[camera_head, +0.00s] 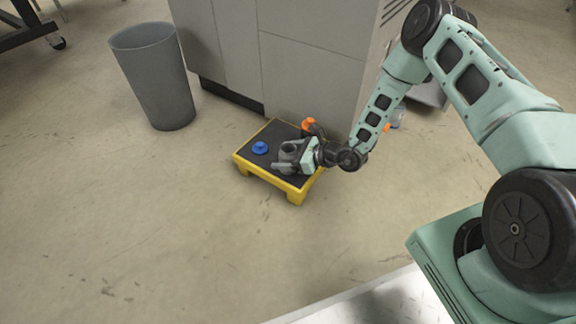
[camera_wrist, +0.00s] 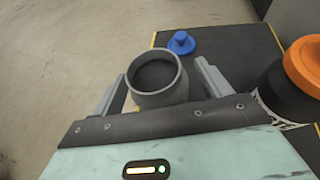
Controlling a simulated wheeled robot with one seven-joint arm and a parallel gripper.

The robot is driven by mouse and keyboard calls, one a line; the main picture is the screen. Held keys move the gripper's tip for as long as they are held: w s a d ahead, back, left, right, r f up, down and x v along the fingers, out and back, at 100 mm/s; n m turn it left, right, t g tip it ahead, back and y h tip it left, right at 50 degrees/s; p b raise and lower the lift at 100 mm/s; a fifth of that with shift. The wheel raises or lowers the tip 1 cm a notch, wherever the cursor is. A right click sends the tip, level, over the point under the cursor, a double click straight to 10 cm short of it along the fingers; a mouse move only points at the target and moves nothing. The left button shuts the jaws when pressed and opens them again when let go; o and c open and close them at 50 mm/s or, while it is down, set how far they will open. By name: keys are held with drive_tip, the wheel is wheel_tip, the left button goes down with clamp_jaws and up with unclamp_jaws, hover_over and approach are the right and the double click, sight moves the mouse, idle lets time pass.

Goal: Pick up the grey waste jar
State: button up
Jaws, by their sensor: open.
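The grey waste jar (camera_wrist: 157,84) is open-topped and upright, and it stands between the two fingers of my gripper (camera_wrist: 157,82) in the wrist view. The fingers are apart, with a gap showing on either side of the jar. In the head view the jar (camera_head: 288,152) is on the low black-topped platform with a yellow frame (camera_head: 267,176), partly hidden by my gripper (camera_head: 285,160). The jar's lower part is hidden in the wrist view.
A blue knobbed lid (camera_head: 260,148) lies on the platform left of the jar. A dark container with an orange lid (camera_head: 309,125) stands at its back right. A grey cabinet (camera_head: 315,75) rises behind the platform, and a grey bin (camera_head: 155,75) stands at the left. The floor in front is clear.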

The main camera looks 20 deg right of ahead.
drive_tip(key=shift+w+a+f, duration=0.25)
drive_tip(key=shift+w+a, duration=0.15)
drive_tip(key=shift+a, duration=0.05)
drive_tip(key=c, duration=1.1)
drive_tip(key=shift+r, duration=0.15)
